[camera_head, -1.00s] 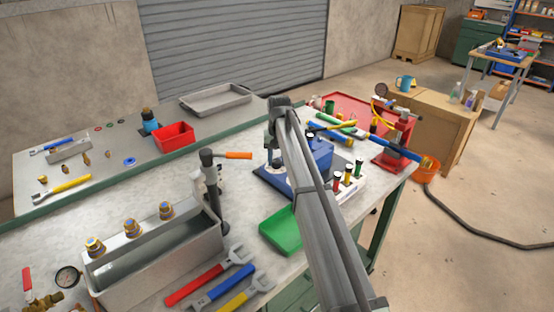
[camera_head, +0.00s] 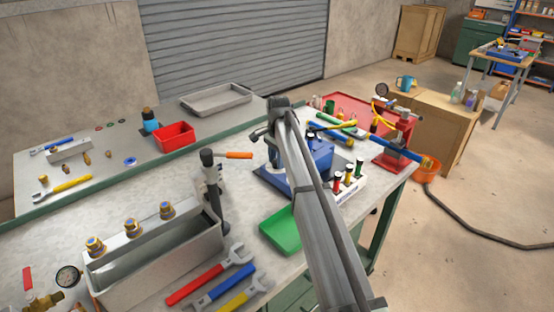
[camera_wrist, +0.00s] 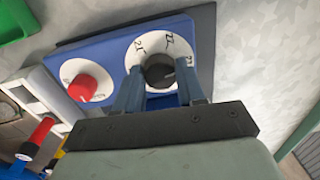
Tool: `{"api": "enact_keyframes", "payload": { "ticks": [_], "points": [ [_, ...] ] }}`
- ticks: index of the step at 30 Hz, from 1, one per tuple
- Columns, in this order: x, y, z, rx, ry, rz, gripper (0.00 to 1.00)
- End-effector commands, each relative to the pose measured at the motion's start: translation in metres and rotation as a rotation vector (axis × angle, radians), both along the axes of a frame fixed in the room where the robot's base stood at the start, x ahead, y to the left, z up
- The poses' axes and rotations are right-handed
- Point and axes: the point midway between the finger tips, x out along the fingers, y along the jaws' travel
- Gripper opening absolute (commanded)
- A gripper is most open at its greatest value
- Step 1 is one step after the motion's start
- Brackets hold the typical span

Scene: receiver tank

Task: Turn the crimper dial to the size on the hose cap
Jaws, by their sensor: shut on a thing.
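The crimper is a blue box (camera_head: 318,158) on a dark blue base in the head view, partly covered by my arm. In the wrist view its blue panel (camera_wrist: 108,62) carries a white dial face with printed marks (camera_wrist: 186,48) and a black knob (camera_wrist: 158,70). My gripper (camera_wrist: 160,75) is shut on the black knob, one finger on each side. A red knob (camera_wrist: 83,88) on a white disc sits to the left.
A white holder (camera_head: 348,186) with several coloured-top pieces stands close beside the crimper. A green tray (camera_head: 281,230) lies in front, and a red press (camera_head: 396,132) stands to the right. A post with an orange handle (camera_head: 238,155) stands left of my arm.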

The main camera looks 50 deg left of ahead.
Motion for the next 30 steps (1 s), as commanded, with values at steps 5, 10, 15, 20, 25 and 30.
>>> {"api": "enact_keyframes", "payload": {
  "ticks": [5, 10, 15, 20, 25, 30],
  "points": [
    [0.0001, 0.0006, 0.0005, 0.001, -0.001, -0.095, 0.09],
    [0.0001, 0.0008, 0.0005, 0.001, -0.001, -0.151, 0.09],
    [0.0001, 0.0008, 0.0005, 0.001, -0.001, -0.177, 0.09],
    [0.0002, 0.0008, 0.0005, 0.001, -0.001, -0.183, 0.09],
    [0.0002, 0.0009, 0.0005, 0.001, -0.001, -0.183, 0.09],
    [0.0001, 0.0008, 0.0005, 0.001, -0.001, -0.183, 0.47]
  ]
}}
